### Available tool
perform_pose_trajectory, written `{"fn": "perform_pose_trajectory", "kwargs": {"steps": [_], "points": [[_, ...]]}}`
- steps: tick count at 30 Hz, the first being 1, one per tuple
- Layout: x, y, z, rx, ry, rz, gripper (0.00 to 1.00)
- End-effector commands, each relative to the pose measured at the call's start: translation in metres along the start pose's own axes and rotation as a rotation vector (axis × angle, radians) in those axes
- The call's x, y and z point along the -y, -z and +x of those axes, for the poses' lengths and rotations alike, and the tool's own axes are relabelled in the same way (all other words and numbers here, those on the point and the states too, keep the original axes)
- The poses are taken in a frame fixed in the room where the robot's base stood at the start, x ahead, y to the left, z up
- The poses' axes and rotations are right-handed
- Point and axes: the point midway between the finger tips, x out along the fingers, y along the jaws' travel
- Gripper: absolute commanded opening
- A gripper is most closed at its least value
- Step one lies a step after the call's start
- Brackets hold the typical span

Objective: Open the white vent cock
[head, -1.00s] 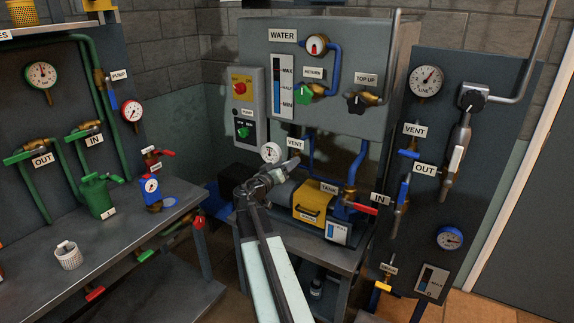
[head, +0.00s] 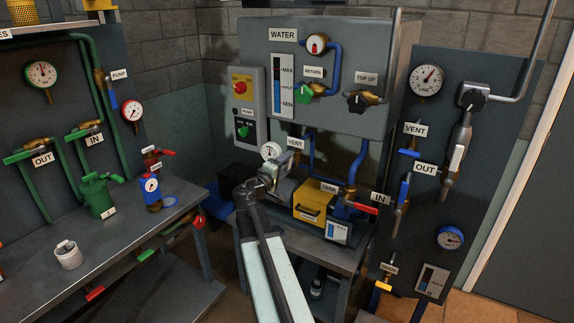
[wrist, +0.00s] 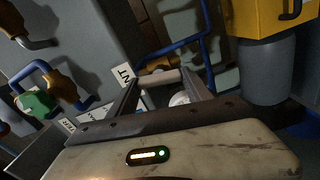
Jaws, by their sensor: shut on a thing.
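My gripper (head: 284,161) is at the vent fitting below the VENT label (head: 295,143), on the front of the water unit. In the wrist view my gripper (wrist: 164,80) has a pale lever, the white vent cock (wrist: 166,77), across its fingertips and is shut on it. A brass body (wrist: 155,65) shows just beyond the lever. In the head view my gripper and wrist mostly hide the cock.
A round white gauge (head: 270,151) is close to the left of my gripper. The left bench (head: 120,245) has a green pump (head: 97,195).

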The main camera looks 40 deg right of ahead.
Motion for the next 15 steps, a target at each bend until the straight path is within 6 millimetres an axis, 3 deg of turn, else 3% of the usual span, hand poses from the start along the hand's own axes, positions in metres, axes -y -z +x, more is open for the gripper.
{"fn": "perform_pose_trajectory", "kwargs": {"steps": [15], "points": [[0.0028, 0.0019, -0.0024, -0.004, 0.004, -0.187, 0.18]]}}
